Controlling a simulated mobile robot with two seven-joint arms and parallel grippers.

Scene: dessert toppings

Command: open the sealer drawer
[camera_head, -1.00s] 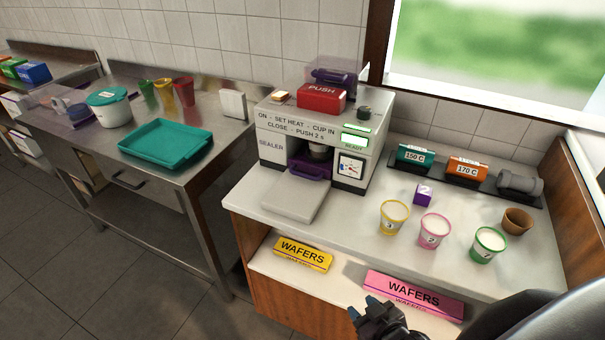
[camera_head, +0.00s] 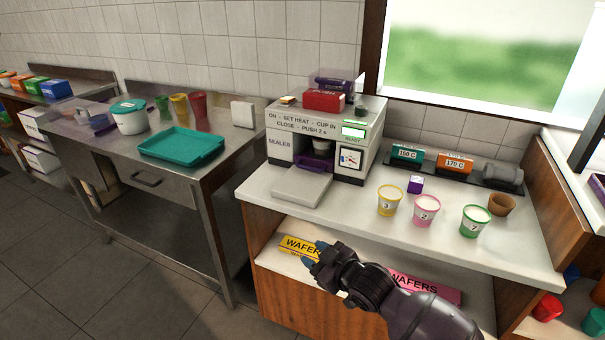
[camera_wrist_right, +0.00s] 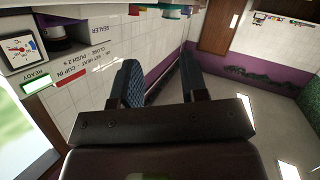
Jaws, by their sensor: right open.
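The sealer (camera_head: 277,143) is a pale grey machine on the white counter, with a red PUSH block (camera_head: 324,100) on top. Its purple drawer handle (camera_head: 312,164) shows low in the front opening, with a cup (camera_head: 322,147) behind it. A flat grey plate (camera_head: 302,187) lies in front of the opening. My right gripper (camera_head: 314,254) is open and empty, in front of the counter and below the plate, apart from the sealer. In the right wrist view the open fingers (camera_wrist_right: 161,82) show, with part of the sealer (camera_wrist_right: 75,60) at upper left. My left gripper is not in view.
Cups (camera_head: 389,200) stand right of the sealer, by a small purple cube (camera_head: 415,184). A yellow wafers box (camera_head: 290,246) and a pink one (camera_head: 440,288) lie on the lower shelf. A teal tray (camera_head: 181,146) is on the left table.

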